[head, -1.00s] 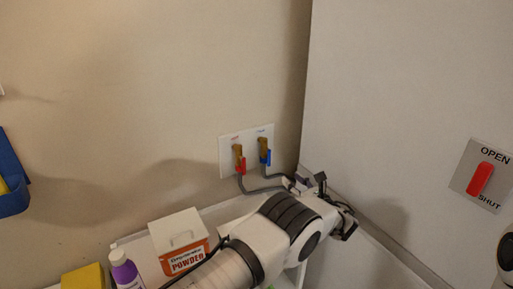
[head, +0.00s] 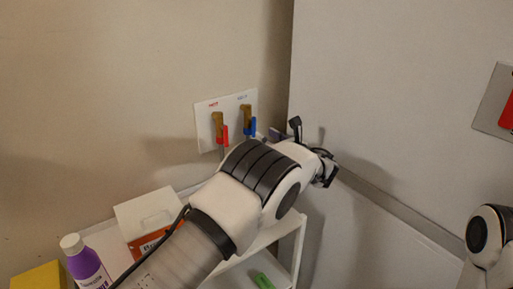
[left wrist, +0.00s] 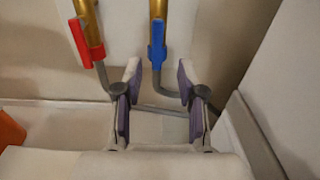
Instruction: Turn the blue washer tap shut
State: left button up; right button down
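The blue tap (head: 249,125) is the right one of two brass taps on a white wall plate. Its blue lever (left wrist: 157,45) hangs straight down, in line with the brass pipe. My left gripper (head: 284,130) is just right of the blue tap in the head view, partly hidden by its own wrist. In the left wrist view the left gripper (left wrist: 158,70) is open and empty. The lever's lower end appears between its two fingertips in the picture, with no contact visible. My right arm shows at the right edge of the head view; its gripper is out of sight.
A red-levered tap (head: 221,131) sits close left of the blue one. Grey hoses (left wrist: 160,105) run below both. A white panel (head: 390,90) rises on the right. A shelf (head: 290,240) below holds a powder box (head: 150,217) and a purple bottle (head: 87,266).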

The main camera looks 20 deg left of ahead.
aim_at(255, 129)
pick_arm(q)
jog(key=b+x, duration=0.1)
jog(key=x, duration=0.1)
jog(key=shift+a, duration=0.35)
jog(key=x, duration=0.2)
jog(key=shift+w+a+f, duration=0.1)
jog(key=shift+w+a, duration=0.15)
jog(key=shift+w, duration=0.05)
jog(key=shift+w+a, duration=0.1)
jog(key=shift+a, duration=0.1)
jog(key=shift+d, duration=0.1)
jog(key=shift+c, duration=0.7)
grip_shut()
pick_arm(e)
notch_tip(255, 129, down, 3)
jog(key=shift+r, duration=0.2)
